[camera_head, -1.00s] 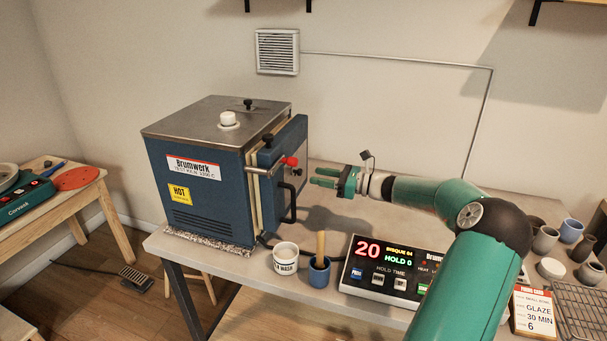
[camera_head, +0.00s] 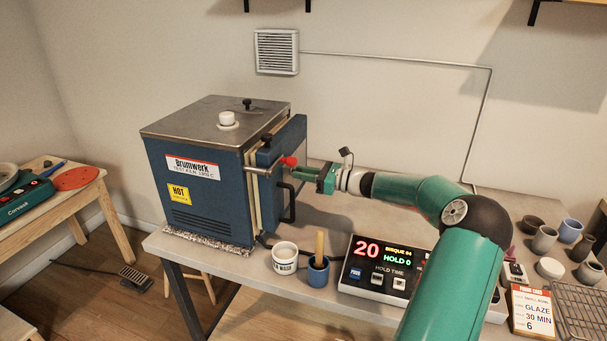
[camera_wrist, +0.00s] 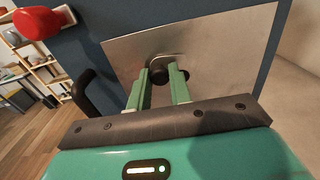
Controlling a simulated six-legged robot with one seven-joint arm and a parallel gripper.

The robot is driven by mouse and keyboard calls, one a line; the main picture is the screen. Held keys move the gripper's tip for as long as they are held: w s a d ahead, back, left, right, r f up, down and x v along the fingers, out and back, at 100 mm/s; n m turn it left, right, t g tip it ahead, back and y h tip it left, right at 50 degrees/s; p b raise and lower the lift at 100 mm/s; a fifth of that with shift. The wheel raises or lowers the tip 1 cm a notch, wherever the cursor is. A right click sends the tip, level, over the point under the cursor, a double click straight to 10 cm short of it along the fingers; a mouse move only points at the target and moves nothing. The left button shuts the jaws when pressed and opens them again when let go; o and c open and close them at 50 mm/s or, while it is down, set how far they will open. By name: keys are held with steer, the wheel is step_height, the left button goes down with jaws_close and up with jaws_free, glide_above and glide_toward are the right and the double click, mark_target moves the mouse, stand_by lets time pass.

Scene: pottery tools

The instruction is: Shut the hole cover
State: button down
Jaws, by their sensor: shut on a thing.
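The blue kiln (camera_head: 205,190) stands on the table at the left, with its door (camera_head: 296,130) on the right side. In the wrist view, a bare metal plate (camera_wrist: 225,50) covers part of the door face. A small dark knob (camera_wrist: 159,74), with a pale curved rim above it, sits on this plate; I take it for the hole cover's knob. My gripper (camera_head: 297,172) reaches the door face from the right. Its fingers (camera_wrist: 161,80) are shut on the knob. A dark spot shows just right of the right finger; I cannot tell whether it is the hole.
A red knob (camera_head: 289,161) on a metal latch and a black door handle (camera_head: 289,202) are close to my gripper. The handle also shows in the wrist view (camera_wrist: 84,92). A white cup (camera_head: 285,260), a blue cup (camera_head: 318,272) and a controller (camera_head: 384,270) stand at the table front.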

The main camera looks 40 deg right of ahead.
steer(key=shift+f, duration=0.1)
steer(key=shift+w+d+f+n, duration=0.25)
steer(key=shift+d+f+n, duration=0.15)
steer(key=shift+n, duration=2.4)
steer(key=shift+w+d+f+n, duration=0.25)
steer(key=shift+d+f+n, duration=0.15)
steer(key=shift+n, duration=2.4)
steer(key=shift+w+d+f+n, duration=0.25)
steer(key=shift+d+f+n, duration=0.15)
steer(key=shift+n, duration=2.4)
steer(key=c, duration=1.3)
jaws_free()
steer(key=shift+r, duration=0.1)
